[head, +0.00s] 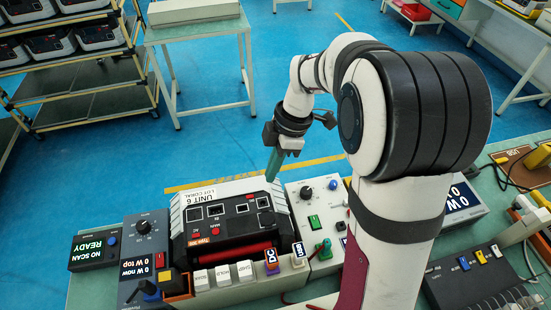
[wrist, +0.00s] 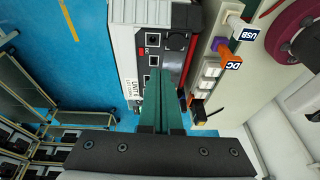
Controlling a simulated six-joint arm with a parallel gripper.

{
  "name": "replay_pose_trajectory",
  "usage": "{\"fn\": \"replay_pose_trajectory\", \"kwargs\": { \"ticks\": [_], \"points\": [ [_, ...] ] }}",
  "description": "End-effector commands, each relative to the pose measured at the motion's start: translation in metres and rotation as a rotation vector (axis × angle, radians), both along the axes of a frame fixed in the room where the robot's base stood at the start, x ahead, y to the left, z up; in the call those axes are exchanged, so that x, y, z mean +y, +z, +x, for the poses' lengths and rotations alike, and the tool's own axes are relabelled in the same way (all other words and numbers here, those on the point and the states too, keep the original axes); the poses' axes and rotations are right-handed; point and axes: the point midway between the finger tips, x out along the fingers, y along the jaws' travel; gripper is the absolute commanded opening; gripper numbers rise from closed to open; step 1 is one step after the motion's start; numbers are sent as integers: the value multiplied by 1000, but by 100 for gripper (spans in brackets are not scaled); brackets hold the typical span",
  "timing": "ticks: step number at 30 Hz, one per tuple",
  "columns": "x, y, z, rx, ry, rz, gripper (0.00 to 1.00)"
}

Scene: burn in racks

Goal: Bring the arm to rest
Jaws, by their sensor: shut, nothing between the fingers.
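My gripper (head: 271,176) hangs from my arm above the back right part of the bench, with its green fingers pointing down. In the wrist view the fingers (wrist: 160,78) lie together with nothing between them. Below them is the unit (head: 236,222), a grey and black box with a red front, labelled "UNIT 6 LOT CORAL". It also shows in the wrist view (wrist: 126,38), partly hidden by the fingers. The fingers look apart from the unit, though the exact gap is hard to tell.
Left of the unit are a "NO SCAN READY" display (head: 94,250) and a power panel (head: 143,240). In front stand DC (head: 271,260) and USB (head: 299,255) plugs. A grey panel with knobs (head: 318,215) is to the right. A shelf rack (head: 85,95) and side table (head: 195,30) stand behind.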

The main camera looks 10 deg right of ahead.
Motion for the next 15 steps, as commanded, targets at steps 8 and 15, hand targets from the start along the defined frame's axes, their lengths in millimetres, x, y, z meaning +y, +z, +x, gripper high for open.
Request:
{"fn": "replay_pose_trajectory", "kwargs": {
  "ticks": [8, 15],
  "points": [
    [-12, 39, 5, 1, -1, 0, 0],
    [-12, 40, 5, 2, 0, 0, 0]
  ]
}}
